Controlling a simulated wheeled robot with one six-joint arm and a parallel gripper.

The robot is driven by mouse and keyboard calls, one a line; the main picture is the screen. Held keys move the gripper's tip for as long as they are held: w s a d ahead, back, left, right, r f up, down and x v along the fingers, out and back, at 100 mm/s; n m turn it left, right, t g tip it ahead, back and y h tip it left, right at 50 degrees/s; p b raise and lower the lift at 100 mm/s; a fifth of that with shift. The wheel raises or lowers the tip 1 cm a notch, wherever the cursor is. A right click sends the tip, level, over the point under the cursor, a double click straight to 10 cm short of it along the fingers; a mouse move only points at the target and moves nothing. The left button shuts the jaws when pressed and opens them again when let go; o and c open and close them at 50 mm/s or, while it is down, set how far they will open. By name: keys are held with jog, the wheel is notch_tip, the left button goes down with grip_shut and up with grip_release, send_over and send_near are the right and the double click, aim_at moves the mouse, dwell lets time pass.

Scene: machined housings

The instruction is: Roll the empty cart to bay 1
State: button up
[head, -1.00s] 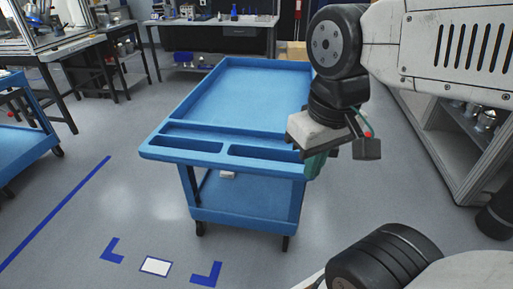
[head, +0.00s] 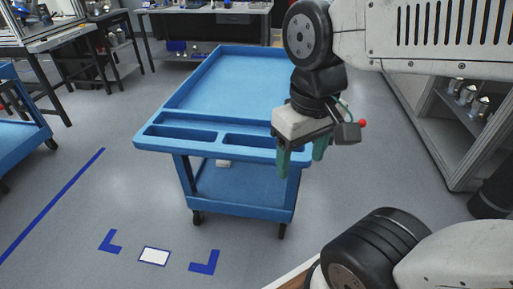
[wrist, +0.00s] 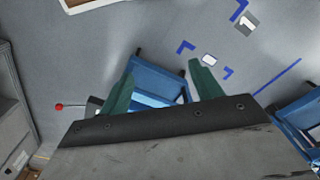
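The blue cart (head: 225,85) stands ahead in the head view, its top tray bare. Its near end has a rim with two slots, and a small white patch (head: 223,163) shows beneath it. My gripper (head: 302,158) is at the cart's near right corner, fingers pointing down. Its green fingers are apart with nothing held. In the wrist view, part of the cart (wrist: 157,80) shows between and beyond the fingers; I cannot tell if they touch it. A grey floor label (wrist: 249,23) bearing what looks like a 1 lies beside a blue corner mark (wrist: 239,9).
Blue corner marks (head: 206,263) and a white label (head: 154,256) lie on the floor before the cart. A blue line (head: 55,205) runs at left. Another blue cart (head: 15,130) is at far left. Shelving (head: 445,120) stands at right. Benches line the back.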

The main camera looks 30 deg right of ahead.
jog(key=w+d+f+n+g+h, duration=0.15)
jog(key=w+f+g+h, duration=0.25)
jog(key=f, duration=0.4)
jog(key=n+t+h, duration=0.5)
jog(key=t+h, duration=0.5)
jog(key=t, duration=0.1)
send_near(256, 161)
jog(key=x, duration=0.5)
jog(key=shift+a, duration=0.1)
jog(key=shift+w+r, duration=0.1)
jog(key=shift+d+m, duration=0.2)
jog(key=shift+m, duration=0.05)
jog(key=x, duration=0.7)
jog(key=shift+w+d, duration=0.15)
jog(key=shift+d, duration=0.05)
